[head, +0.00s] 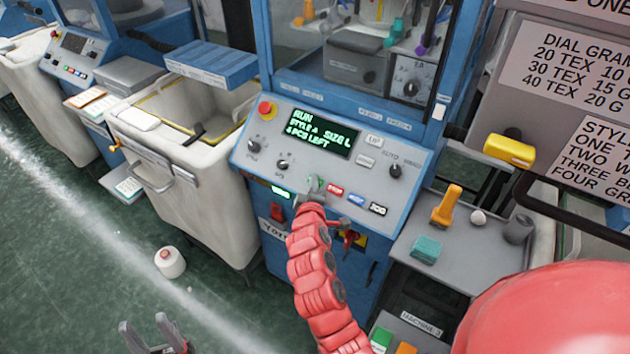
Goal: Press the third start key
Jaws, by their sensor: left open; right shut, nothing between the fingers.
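The nearest machine's control panel (330,165) has a display (322,132) reading "RUN", "STYLE A SIZE L" and a pieces-left line. A row along its lower edge holds a green key (316,182), a red key (335,190), a blue key (357,199) and a black key (378,208). My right gripper (311,188) is shut and empty, with its tips at the green key and partly hiding it. I cannot tell whether it touches. My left gripper (155,336) is open and empty at the bottom left, above the floor.
A red emergency button (266,109) and several knobs sit on the panel. A white bin (185,185) stands left of the machine, and a yarn cone (170,262) is on the floor. A grey side shelf (462,245) holds small items. Another machine panel (73,55) is further left.

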